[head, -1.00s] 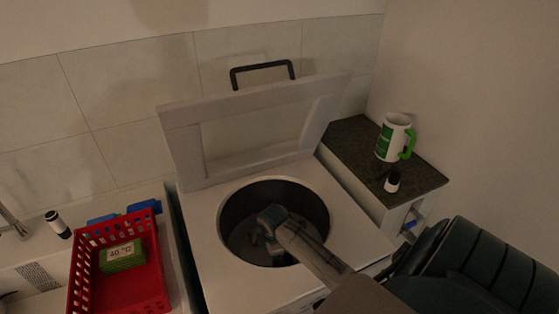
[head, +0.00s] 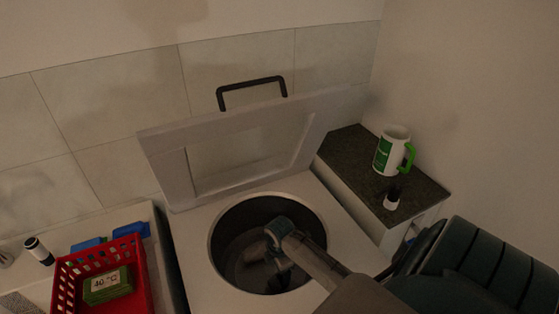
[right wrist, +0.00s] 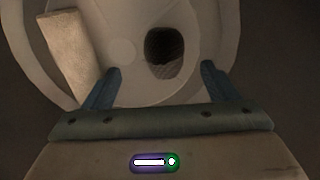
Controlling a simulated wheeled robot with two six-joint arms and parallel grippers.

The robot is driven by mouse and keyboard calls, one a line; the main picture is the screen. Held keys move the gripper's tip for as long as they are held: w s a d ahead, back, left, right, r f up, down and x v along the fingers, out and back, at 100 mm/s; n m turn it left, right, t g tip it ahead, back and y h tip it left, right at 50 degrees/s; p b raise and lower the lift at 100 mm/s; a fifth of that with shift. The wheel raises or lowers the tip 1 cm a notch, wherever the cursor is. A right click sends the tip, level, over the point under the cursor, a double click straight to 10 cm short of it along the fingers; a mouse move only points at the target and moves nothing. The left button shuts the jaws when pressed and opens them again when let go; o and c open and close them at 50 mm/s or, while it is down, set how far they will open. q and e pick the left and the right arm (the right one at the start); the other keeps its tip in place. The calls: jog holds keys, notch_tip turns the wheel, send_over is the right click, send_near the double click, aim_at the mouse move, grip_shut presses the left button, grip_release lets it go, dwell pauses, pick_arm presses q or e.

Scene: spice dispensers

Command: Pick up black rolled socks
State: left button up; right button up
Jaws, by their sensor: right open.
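My right gripper (head: 279,240) reaches down into the round dark opening of the white top-loading machine (head: 190,258). In the right wrist view its two blue fingers (right wrist: 158,85) are spread apart with nothing between them. In the head view the socks cannot be made out in the dark drum. My left gripper is not in view.
The machine's raised lid (head: 245,155) stands behind the opening. The drum rim (head: 215,225) surrounds my right gripper. A red basket (head: 143,285) with a green box (head: 108,287) is at left. A white-green mug (head: 391,150) and small bottle (head: 392,198) stand on the right counter.

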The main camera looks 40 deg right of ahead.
aim_at(279, 278)
jog(key=shift+s+a+f, duration=0.1)
jog(key=shift+a+f, duration=0.05)
jog(key=shift+f, duration=0.3)
jog(key=shift+s+a+f, duration=0.1)
jog(key=shift+f, duration=0.35)
jog(key=shift+d+f+p, duration=0.1)
jog(key=shift+f+p, duration=0.25)
jog(key=shift+f, duration=0.25)
jog(key=f, duration=0.1)
jog(key=f+p, duration=0.1)
jog(key=f, duration=0.1)
jog(key=shift+a, duration=0.25)
jog(key=shift+f+p, duration=0.35)
jog(key=shift+f, duration=0.6)
jog(key=c, duration=1.1)
